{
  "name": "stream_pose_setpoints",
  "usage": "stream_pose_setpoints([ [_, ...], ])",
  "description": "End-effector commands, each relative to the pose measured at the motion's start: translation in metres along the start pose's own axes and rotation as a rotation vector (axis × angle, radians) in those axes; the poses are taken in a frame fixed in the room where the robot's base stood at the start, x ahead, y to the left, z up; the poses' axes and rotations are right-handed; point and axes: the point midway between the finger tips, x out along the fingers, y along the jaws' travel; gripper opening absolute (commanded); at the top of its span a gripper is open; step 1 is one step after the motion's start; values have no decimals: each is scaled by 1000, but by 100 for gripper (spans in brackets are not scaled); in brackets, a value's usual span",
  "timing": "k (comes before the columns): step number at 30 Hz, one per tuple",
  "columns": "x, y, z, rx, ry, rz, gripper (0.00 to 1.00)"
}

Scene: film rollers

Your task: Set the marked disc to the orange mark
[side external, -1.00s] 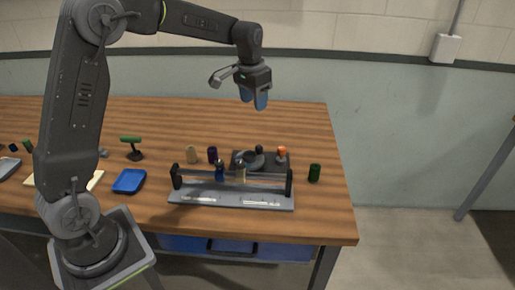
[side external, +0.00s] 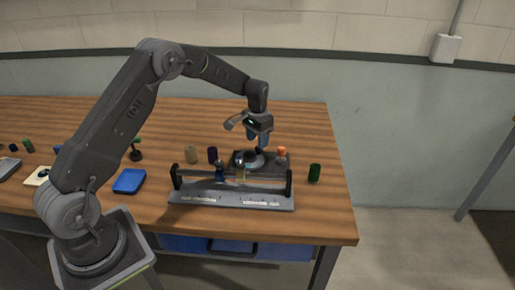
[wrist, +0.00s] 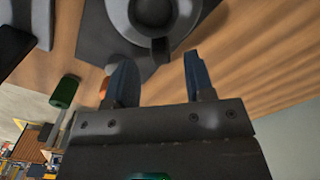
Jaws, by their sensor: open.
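A grey round disc (side external: 252,162) sits on a dark square base (side external: 236,158) behind the rail stand. In the wrist view the disc (wrist: 120,8) is cut off by the top edge, with a round dark centre. A dark upright peg (wrist: 160,50) stands at its near rim. My gripper (side external: 259,143) is above the disc, pointing down. In the wrist view my gripper (wrist: 158,62) is open, its two blue fingers apart with the peg between and beyond their tips. An orange-topped piece (side external: 282,152) stands at the base's right; I cannot tell if it is the orange mark.
A rail stand (side external: 235,185) with rollers is in front of the base. A green cylinder (side external: 314,172) is to the right; beige (side external: 191,155) and purple (side external: 212,155) cylinders are to the left. A blue tray (side external: 129,181) lies farther left. The table behind is clear.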

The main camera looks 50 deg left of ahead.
Motion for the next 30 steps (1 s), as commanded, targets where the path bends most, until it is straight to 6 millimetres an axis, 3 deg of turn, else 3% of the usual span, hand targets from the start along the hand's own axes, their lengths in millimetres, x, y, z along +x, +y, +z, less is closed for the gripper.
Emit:
stream_pose_setpoints([
  [7, 34, 0, 0, 0, -1, 0, 49],
  [19, 41, 0, 0, 0, 1, 0, 49],
  [30, 41, 0, 1, 0, -2, 0, 14],
])
